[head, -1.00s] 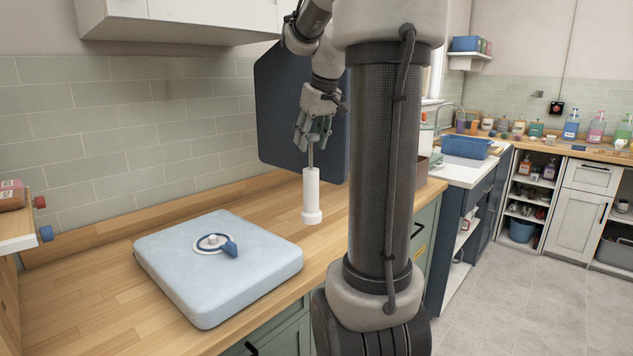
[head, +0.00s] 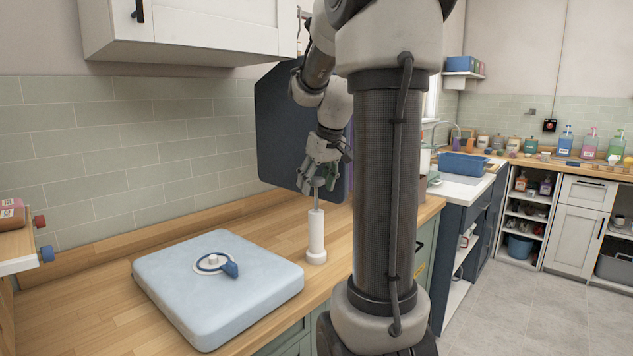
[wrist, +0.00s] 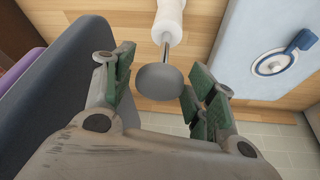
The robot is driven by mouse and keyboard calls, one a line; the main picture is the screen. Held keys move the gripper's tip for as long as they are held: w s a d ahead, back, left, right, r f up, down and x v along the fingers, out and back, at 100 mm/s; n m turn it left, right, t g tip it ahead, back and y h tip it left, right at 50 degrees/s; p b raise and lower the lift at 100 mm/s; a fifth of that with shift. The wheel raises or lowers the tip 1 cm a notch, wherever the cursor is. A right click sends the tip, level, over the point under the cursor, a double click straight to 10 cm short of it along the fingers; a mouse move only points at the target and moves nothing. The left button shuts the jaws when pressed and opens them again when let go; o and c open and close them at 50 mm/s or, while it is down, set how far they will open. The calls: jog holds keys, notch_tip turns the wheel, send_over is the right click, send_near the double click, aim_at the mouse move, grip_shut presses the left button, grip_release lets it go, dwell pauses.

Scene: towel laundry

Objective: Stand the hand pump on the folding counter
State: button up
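The hand pump (head: 316,232) has a white barrel, a thin metal rod and a round grey knob. It stands upright on the wooden folding counter (head: 130,262), right of the pale blue cushion-like pad. Its base appears to rest on the wood. My gripper (head: 320,184) is above it, pointing down at the knob. In the wrist view, the green-padded fingers of my gripper (wrist: 160,84) are spread on either side of the grey knob, and the pump's white barrel (wrist: 170,16) shows beyond it.
The pale blue pad (head: 215,280) with a round blue-and-white valve (head: 214,262) lies left of the pump. A dark upright panel (head: 285,130) stands close behind my gripper. A wall cabinet (head: 190,30) hangs above. A small shelf (head: 15,245) juts in at left.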

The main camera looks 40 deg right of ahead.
jog(key=shift+s+r, duration=0.1)
jog(key=shift+r, duration=0.4)
jog(key=d+v, duration=0.1)
jog(key=v, duration=1)
jog(key=s+a+f+n, duration=0.1)
jog(key=s+a+f, duration=1.3)
jog(key=a, duration=0.3)
jog(key=shift+s+a+y, duration=0.3)
jog(key=shift+s+a, duration=0.1)
jog(key=shift+s, duration=0.25)
jog(key=shift+r, duration=0.1)
